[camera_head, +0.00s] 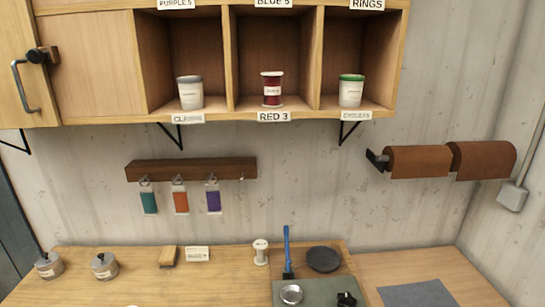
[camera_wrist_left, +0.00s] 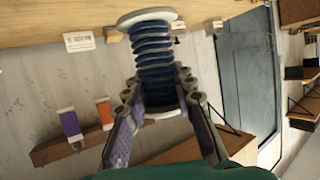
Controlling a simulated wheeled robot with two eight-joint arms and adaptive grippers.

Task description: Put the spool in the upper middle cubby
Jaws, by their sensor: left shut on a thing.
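My left gripper (camera_wrist_left: 158,97) is shut on a spool (camera_wrist_left: 153,52) with blue thread and white end discs. The fingers clasp it near its lower end in the left wrist view. Neither the gripper nor this spool shows in the head view. At the top edge of the head view, a label "BLUE 5" (camera_head: 273,3) sits on the board above the middle cubby. The space above that board is out of the picture, so the inside of the upper middle cubby is hidden. My right gripper is not in view.
The lower middle cubby (camera_head: 272,40) holds a red spool (camera_head: 272,89). A cabinet door (camera_head: 15,75) is at the left. A tag rail (camera_head: 190,169) hangs below. A white spool (camera_head: 261,252) stands on the bench.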

